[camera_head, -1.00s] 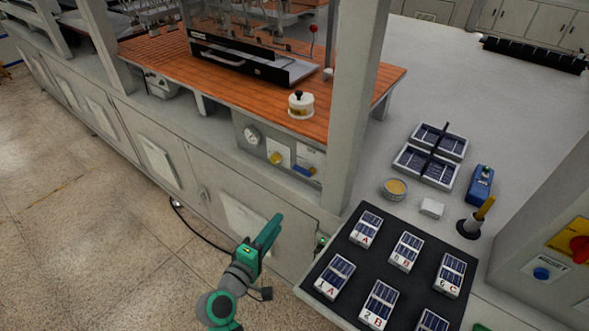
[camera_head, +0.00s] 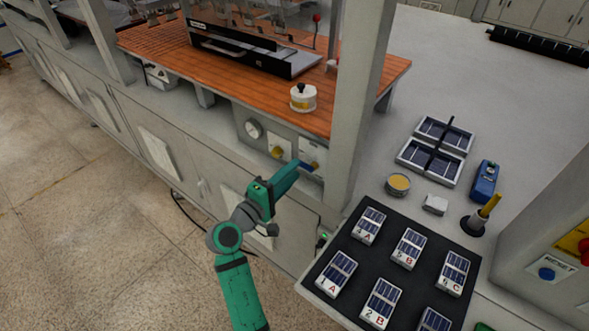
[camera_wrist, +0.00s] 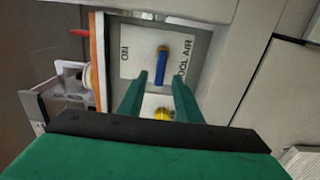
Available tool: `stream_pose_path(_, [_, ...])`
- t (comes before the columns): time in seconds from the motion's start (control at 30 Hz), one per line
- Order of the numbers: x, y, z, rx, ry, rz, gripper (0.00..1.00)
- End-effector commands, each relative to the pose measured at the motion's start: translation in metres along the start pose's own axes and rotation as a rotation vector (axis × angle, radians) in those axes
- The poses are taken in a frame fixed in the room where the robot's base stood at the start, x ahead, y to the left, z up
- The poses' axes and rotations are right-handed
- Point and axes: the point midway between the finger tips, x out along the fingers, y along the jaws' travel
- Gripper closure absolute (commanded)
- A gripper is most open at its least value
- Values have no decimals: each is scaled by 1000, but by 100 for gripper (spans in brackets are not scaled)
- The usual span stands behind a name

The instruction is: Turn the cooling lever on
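The cooling lever (camera_wrist: 161,70) is a blue handle on a yellow pivot, on a white plate (camera_wrist: 135,62) marked "ON" and "COOL AIR" in the wrist view. In the head view the blue lever (camera_head: 306,166) shows on the front panel below the orange bench, partly behind my gripper. My gripper (camera_wrist: 156,82) is open, its two green fingers apart on either side of the lever's line. I cannot tell whether the fingertips reach the lever. In the head view my gripper (camera_head: 294,166) is right at the panel.
A grey post (camera_head: 355,110) rises just to the right. A black tray (camera_head: 336,248) with solar cells lies at the lower right.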

Motion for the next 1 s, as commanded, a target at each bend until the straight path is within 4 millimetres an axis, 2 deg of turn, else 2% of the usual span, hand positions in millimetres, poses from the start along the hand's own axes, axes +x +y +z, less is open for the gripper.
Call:
stream_pose_path(0.2, [18, 0, -1, 1, 2, 0, 69])
stream_pose_path(0.53, [19, 0, -3, 1, 6, 0, 69])
stream_pose_path(0.67, [19, 0, -2, 1, 5, 0, 100])
stream_pose_path(1.0, [20, 1, -1, 23, 3, 0, 100])
